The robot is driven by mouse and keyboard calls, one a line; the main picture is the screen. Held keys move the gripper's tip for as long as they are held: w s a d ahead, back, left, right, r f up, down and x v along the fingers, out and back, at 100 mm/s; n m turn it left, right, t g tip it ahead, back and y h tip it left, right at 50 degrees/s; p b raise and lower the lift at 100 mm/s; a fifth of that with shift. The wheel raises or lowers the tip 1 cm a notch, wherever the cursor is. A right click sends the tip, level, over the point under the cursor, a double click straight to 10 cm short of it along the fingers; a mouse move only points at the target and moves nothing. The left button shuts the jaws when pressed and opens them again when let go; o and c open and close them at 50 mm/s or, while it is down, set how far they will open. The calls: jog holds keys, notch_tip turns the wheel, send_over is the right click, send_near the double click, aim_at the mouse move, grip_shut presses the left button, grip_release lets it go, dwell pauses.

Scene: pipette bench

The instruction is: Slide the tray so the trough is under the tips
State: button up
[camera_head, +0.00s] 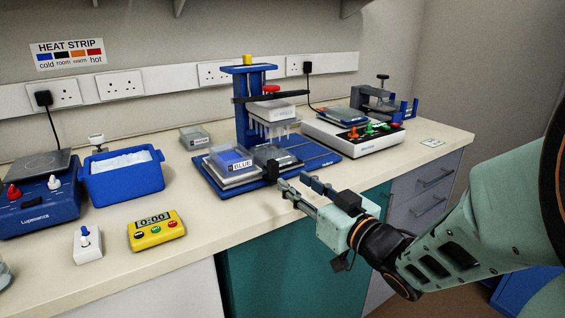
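A blue pipetting stand (242,110) holds a grey head (273,110) with a row of pale tips (272,131) pointing down. On its blue base, a pale sliding tray (233,182) carries a blue trough labelled BLUE (230,158) on the left and a dark grey plate (277,154) on the right. The tips hang above the grey plate's area, right of the trough. A small black knob (271,170) stands at the tray's front right. My gripper (294,183) is open, its fingers apart, just right of the knob. I cannot tell whether they touch it.
A white device with coloured knobs (350,135) stands to the right, a grey box (194,137) behind left. A blue ice tub (122,175), yellow timer (156,230), white switch box (88,244) and blue hotplate (40,198) stand left. The bench front edge runs below my gripper.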

aim_at(276, 167)
jog(key=shift+r+p+x, duration=0.25)
jog(key=shift+p+x, duration=0.8)
jog(key=shift+p, duration=0.1)
jog(key=x, duration=0.4)
jog(key=b+x, duration=0.1)
jog(key=x, duration=0.3)
jog(key=shift+w+a+f, duration=0.1)
jog(key=shift+w+f, duration=0.05)
jog(key=shift+f, duration=0.05)
jog(key=shift+c, duration=0.5)
grip_shut()
